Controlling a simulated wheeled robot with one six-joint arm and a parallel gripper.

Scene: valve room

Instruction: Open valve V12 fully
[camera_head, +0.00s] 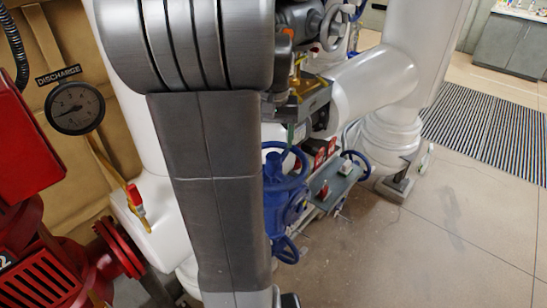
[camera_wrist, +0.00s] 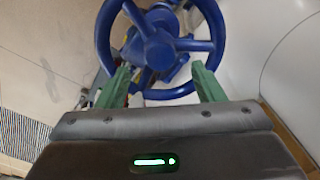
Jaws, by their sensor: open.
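A blue spoked handwheel (camera_wrist: 158,50) fills the top middle of the wrist view, its hub facing me. No tag reading V12 is legible, so I cannot confirm which valve it is. My gripper (camera_wrist: 161,66) is open, its two green fingers spread wide in front of the wheel's near rim. I see nothing held between them, and whether they touch the rim is unclear. In the head view a large blue handwheel (camera_head: 286,183) sits on a blue valve body, partly hidden by my arm. One green finger shows just above it.
Thick white pipes (camera_head: 375,80) stand close behind. A pressure gauge (camera_head: 75,108) marked DISCHARGE and red machinery (camera_head: 110,245) are at left. The floor at right is clear up to a striped mat (camera_head: 490,125).

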